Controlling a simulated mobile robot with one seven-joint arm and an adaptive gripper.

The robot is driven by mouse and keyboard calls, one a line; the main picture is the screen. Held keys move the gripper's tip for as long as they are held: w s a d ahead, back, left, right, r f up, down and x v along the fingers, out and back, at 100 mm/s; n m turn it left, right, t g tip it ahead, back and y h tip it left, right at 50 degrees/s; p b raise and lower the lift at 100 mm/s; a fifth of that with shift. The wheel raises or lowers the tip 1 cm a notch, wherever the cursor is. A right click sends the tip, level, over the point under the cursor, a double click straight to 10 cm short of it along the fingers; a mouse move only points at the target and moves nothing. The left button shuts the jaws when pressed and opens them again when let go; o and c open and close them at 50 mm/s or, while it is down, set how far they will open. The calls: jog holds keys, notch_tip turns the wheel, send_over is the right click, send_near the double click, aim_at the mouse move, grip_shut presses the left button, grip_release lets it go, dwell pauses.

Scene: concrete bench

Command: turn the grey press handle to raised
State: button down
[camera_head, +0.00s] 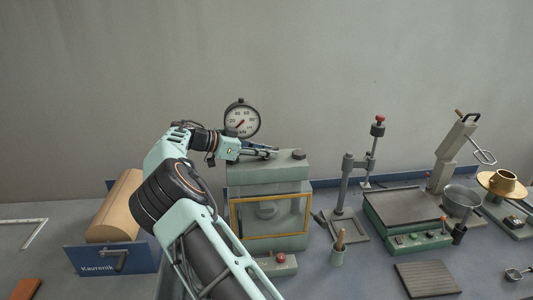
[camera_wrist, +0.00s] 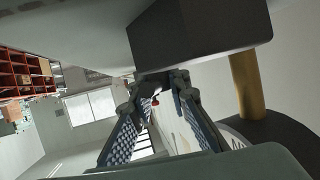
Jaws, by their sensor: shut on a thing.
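The grey press (camera_head: 268,172) stands mid-bench, with a yellow-framed window in front and a round dial gauge (camera_head: 241,121) behind its top. My gripper (camera_head: 272,153) reaches in from the left, low over the top of the press. In the wrist view, my gripper (camera_wrist: 158,80) has its fingertips drawn in at a dark grey block (camera_wrist: 190,28), which I take to be the press handle. The gripper is shut on it, though the contact is partly hidden. The handle's angle is hard to tell; in the head view my gripper covers that area.
A dark knob (camera_head: 298,154) sits on the press top, right of my gripper. A control box with a red button (camera_head: 281,258) stands in front. A blue tray with a tan roll (camera_head: 122,205) is left; a stand (camera_head: 345,190) and a green-fronted machine (camera_head: 410,240) are right.

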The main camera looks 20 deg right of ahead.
jog(key=shift+f+n+t+b, duration=0.2)
jog(key=shift+n+t+b, duration=0.1)
jog(key=shift+b, duration=0.75)
jog(key=b, duration=0.2)
jog(key=n+t+b, duration=0.1)
jog(key=b, duration=0.1)
jog(key=shift+f+t+b, duration=0.25)
jog(key=shift+t+b, duration=0.05)
jog(key=n+t+y+b, duration=0.1)
jog(key=n+t+b, duration=0.2)
jog(key=b, duration=0.6)
jog(key=shift+y, duration=0.3)
jog(key=n+t+y+b, duration=0.2)
jog(key=n+t+b, duration=0.1)
jog(key=b, duration=0.5)
jog(key=shift+r+n+t+y, duration=0.15)
jog(key=shift+n+t+y, duration=0.15)
jog(key=shift+n+t, duration=0.1)
jog(key=shift+r+n+t+y+b, duration=0.3)
jog(key=shift+n+t+y+b, duration=0.25)
jog(key=shift+n+y, duration=0.4)
jog(key=shift+r+n+t+y+p, duration=0.15)
jog(key=shift+n+t+y+p, duration=0.2)
jog(key=shift+n+p, duration=0.15)
jog(key=shift+n+t+y+p, duration=0.3)
jog(key=shift+n+y+p, duration=0.15)
jog(key=shift+p, duration=0.55)
jog(key=shift+r+n+y+p, duration=0.1)
jog(key=shift+n+y+p, duration=0.35)
jog(key=shift+p, duration=0.55)
